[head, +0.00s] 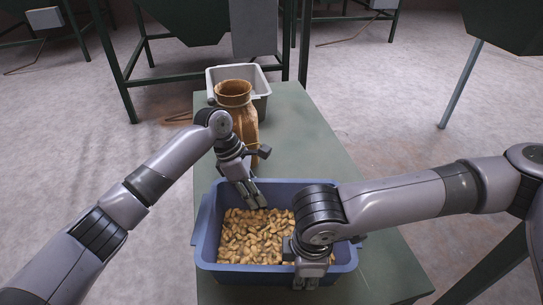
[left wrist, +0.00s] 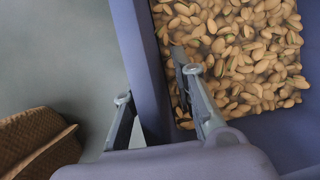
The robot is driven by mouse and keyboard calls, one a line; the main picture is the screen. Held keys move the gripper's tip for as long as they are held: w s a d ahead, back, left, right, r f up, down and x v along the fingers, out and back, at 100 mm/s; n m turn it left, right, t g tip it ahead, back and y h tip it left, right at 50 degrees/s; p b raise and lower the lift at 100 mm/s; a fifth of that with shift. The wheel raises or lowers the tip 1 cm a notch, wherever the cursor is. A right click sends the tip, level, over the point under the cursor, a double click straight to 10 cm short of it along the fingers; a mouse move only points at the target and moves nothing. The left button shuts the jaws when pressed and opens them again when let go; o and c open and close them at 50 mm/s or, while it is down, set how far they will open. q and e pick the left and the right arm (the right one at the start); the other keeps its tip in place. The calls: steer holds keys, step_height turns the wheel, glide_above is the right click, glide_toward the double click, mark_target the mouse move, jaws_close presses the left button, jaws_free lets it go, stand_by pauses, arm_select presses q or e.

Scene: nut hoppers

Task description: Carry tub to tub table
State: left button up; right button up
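A blue tub (head: 205,238) full of shelled-looking tan nuts (head: 250,238) sits upright on a long green table (head: 305,130). In the left wrist view the tub's wall (left wrist: 138,60) and the nuts (left wrist: 235,60) show close up. My left gripper (head: 247,200) is at the tub's far rim, one finger inside over the nuts and one outside. It is open around the wall, with gaps visible. My right gripper (head: 308,280) is at the near rim on the right, pointing down; its grip on the wall is hidden by its own body.
A brown woven sack (head: 234,95) stands behind the tub, close to my left gripper; it also shows in the left wrist view (left wrist: 35,140). A pale grey tub (head: 258,80) stands at the table's far end. Green hopper frames (head: 128,75) stand behind. Floor is open left and right.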

arm_select(q)
steer(key=v, duration=1.1)
steer(key=shift+r, duration=0.1)
steer(key=shift+a+r, duration=0.15)
arm_select(e)
steer(key=shift+r, duration=0.1)
steer(key=r, duration=0.8)
steer(key=s+r, duration=0.1)
steer(key=r, duration=0.2)
steer(key=shift+s+r, duration=0.1)
steer(key=shift+r, duration=0.3)
arm_select(q)
steer(key=shift+r, duration=0.1)
